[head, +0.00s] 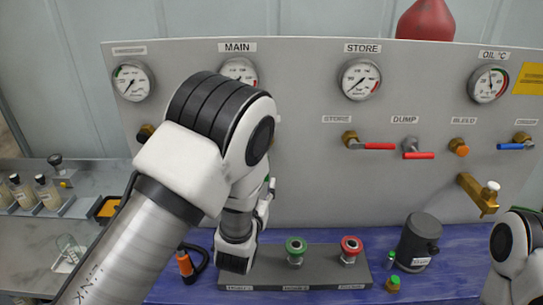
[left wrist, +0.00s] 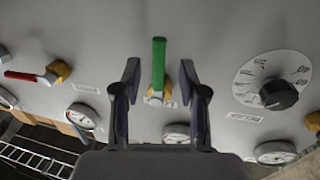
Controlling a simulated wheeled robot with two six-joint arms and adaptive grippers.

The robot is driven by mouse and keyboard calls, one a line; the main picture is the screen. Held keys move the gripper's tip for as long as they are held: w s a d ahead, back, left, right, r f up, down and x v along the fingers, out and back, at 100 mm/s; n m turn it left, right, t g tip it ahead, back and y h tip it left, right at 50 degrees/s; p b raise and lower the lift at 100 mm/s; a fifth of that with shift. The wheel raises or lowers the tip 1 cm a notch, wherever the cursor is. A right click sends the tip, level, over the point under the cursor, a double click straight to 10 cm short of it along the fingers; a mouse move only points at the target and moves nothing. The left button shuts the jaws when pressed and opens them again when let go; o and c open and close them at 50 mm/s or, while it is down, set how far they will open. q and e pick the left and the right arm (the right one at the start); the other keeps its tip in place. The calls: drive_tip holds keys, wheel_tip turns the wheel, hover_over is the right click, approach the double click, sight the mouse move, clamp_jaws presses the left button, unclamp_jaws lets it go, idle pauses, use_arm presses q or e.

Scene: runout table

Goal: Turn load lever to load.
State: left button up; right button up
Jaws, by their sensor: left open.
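A lever with a green handle (left wrist: 159,65) on a brass valve body shows in the left wrist view, its handle pointing up in that picture. A label beside the valve is partly hidden and I cannot read it clearly. My left gripper (left wrist: 160,78) is open, with one finger on each side of the green handle and a visible gap to each. I cannot tell how far the fingertips are from the panel. In the head view my left arm covers this lever and the left fingers. My right gripper is out of view.
The grey panel carries several gauges (head: 360,79) and other levers, including the red STORE lever (head: 376,146) and DUMP lever (head: 417,155). A black dial knob (left wrist: 279,94) is right of the lever in the wrist view.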

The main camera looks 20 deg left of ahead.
use_arm(q)
drive_tip(key=w+p, duration=0.1)
drive_tip(key=w, duration=0.1)
drive_tip(key=w+p, duration=0.1)
drive_tip(key=w, duration=0.1)
drive_tip(key=w+p, duration=0.1)
drive_tip(key=w, duration=0.1)
drive_tip(key=shift+w+a+r, duration=0.1)
drive_tip(key=shift+a+r, duration=0.2)
drive_tip(key=shift+r, duration=0.1)
drive_tip(key=shift+s+d+r, duration=0.15)
drive_tip(key=shift+s+r, duration=0.05)
drive_tip(key=shift+s, duration=0.05)
drive_tip(key=shift+s+r, duration=0.15)
drive_tip(key=shift+s, duration=0.15)
clamp_jaws()
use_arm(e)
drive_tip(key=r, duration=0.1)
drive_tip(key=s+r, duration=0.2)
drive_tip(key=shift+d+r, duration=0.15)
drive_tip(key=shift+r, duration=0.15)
